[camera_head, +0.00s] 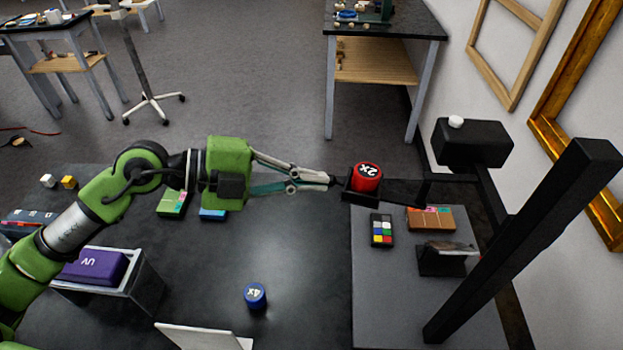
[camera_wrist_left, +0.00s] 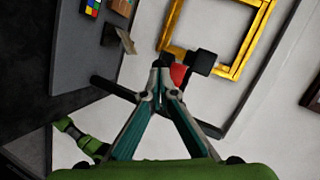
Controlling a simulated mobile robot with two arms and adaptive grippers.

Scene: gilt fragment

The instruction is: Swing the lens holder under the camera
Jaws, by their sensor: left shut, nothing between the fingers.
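The lens holder (camera_head: 400,190) is a black arm that reaches left from the stand, with a red 2x lens (camera_head: 367,178) seated at its outer end. The black camera (camera_head: 472,144) with a white knob sits on the tall black stand (camera_head: 530,235), to the right of the red lens. My left gripper (camera_head: 333,181) is shut and empty, its fingertips at the left side of the holder's end; I cannot tell if they touch it. In the left wrist view the shut fingertips (camera_wrist_left: 162,64) hide part of the red lens (camera_wrist_left: 178,74). My right gripper is not in view.
A grey base board (camera_head: 375,285) carries a colour chart (camera_head: 381,230), a brown block (camera_head: 431,219) and a small tilted plate on a black mount (camera_head: 447,259). A blue 4x lens (camera_head: 255,296) stands on the dark table. A purple UV box (camera_head: 93,267) sits in a rack at left.

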